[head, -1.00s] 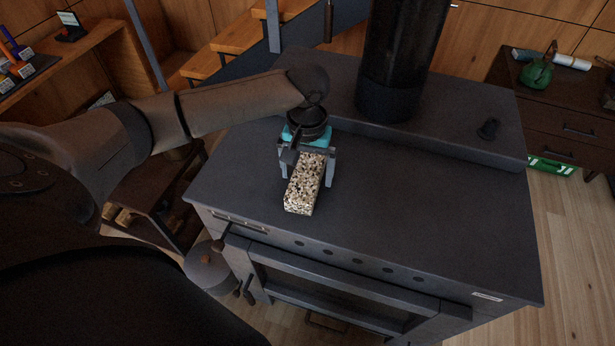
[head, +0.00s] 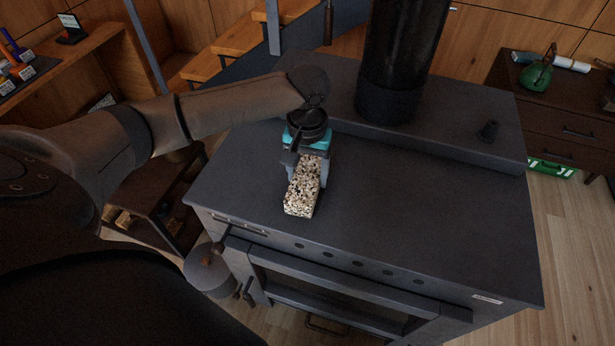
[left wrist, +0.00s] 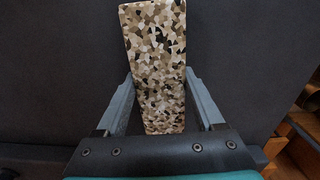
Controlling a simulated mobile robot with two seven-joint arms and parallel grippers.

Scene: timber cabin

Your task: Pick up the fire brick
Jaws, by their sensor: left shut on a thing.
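The fire brick (head: 301,196) is a long block with a speckled cream, brown and black pattern. In the head view it lies on the dark stove top near the front left. My left gripper (head: 306,175) reaches over its far part from behind, with a finger against each long side, and is shut on it. In the left wrist view the brick (left wrist: 154,60) runs up between the two grey fingers (left wrist: 157,100). I cannot tell any gap between the brick and the stove top. My right gripper is not in view.
The stove top (head: 420,210) is clear to the right of the brick. A side cabinet (head: 560,110) holds a green can (head: 536,76).

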